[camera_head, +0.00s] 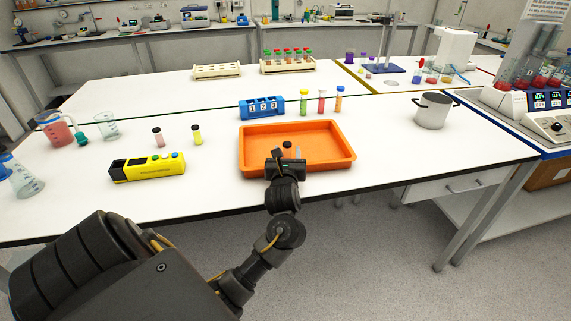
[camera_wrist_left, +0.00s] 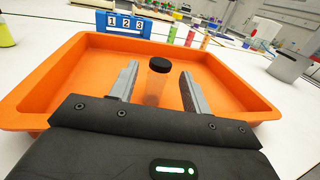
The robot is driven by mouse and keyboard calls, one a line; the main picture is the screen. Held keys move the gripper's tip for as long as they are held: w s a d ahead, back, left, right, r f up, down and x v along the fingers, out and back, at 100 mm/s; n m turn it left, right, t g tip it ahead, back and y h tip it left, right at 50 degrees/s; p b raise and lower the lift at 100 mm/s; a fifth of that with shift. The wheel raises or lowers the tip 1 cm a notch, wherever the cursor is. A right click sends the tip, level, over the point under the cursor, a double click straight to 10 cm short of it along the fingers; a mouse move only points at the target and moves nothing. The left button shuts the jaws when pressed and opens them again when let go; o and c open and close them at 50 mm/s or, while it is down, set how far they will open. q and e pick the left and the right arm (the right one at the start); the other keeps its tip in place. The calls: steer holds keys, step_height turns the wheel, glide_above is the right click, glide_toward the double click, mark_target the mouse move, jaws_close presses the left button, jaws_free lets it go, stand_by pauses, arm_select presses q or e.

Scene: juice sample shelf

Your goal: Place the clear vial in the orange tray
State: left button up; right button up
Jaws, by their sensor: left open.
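The orange tray (camera_head: 335,135) lies on the white bench in the middle of the head view. It also fills much of the left wrist view (camera_wrist_left: 55,85). The clear vial (camera_wrist_left: 154,88), with a black cap, stands upright inside the tray in the left wrist view. In the head view mainly its dark cap (camera_head: 287,144) shows above my gripper. My left gripper (camera_head: 287,158) is over the tray's front part. Its two fingers (camera_wrist_left: 158,80) are open, one on each side of the vial, with visible gaps. My right gripper is not in view.
A blue numbered rack (camera_head: 262,107) and several coloured vials (camera_head: 322,101) stand behind the tray. A yellow device (camera_head: 147,167) and two small vials (camera_head: 196,135) are to the left. A metal pot (camera_head: 432,111) stands to the right. Bench between tray and pot is clear.

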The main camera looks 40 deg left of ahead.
arm_select(q)
steer(key=b+v, duration=0.1)
steer(key=v, duration=0.8)
steer(key=shift+s+d, duration=0.25)
steer(key=shift+s, duration=0.05)
steer(key=shift+s+d, duration=0.3)
steer(key=shift+s, duration=0.05)
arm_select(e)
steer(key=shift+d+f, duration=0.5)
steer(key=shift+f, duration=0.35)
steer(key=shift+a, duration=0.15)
